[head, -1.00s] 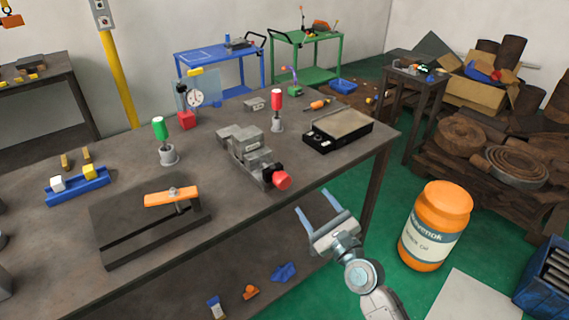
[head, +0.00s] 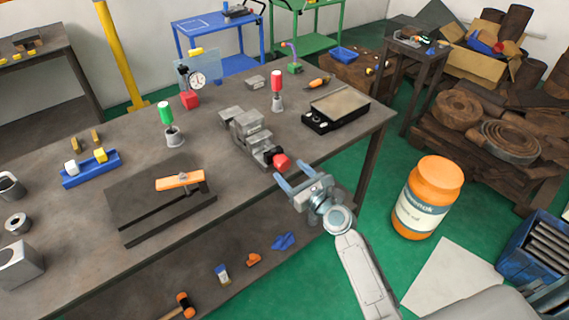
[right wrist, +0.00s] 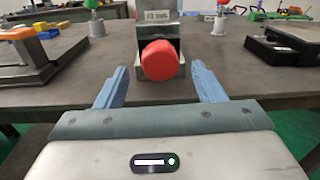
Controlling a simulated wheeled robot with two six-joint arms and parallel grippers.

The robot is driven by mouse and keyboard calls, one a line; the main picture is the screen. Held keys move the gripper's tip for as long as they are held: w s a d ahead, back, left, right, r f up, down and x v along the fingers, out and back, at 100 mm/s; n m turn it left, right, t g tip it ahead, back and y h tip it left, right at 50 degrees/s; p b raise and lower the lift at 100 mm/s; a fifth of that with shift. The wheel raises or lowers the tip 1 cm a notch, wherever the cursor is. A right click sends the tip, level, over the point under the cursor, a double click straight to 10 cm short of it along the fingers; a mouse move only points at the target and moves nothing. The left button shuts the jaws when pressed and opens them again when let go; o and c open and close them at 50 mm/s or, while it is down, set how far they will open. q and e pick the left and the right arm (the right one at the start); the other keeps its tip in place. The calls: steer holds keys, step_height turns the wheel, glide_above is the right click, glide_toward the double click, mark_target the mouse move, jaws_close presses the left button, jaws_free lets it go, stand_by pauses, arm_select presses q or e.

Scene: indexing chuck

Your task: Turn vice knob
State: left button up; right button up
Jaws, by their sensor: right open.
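The grey metal vice (head: 247,132) stands on the workbench near its front right edge. Its red knob (head: 281,161) faces the front edge. In the right wrist view the red knob (right wrist: 159,60) shows round and centred, in front of the grey vice body (right wrist: 158,18). My right gripper (head: 291,174) is open and just in front of the knob. In the right wrist view its two blue fingers (right wrist: 158,82) lie to the left and right of the knob, with gaps on both sides. No contact shows. My left gripper is not in view.
A black box with a grey top (head: 335,108) lies right of the vice. Red-handled (head: 277,88) and green-handled (head: 167,115) tools stand upright near it. A dark plate with an orange bar (head: 180,181) lies left. An orange drum (head: 428,195) stands on the green floor.

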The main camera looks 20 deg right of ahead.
mark_target(286, 166)
steer(key=shift+x, duration=2)
steer(key=c, duration=1)
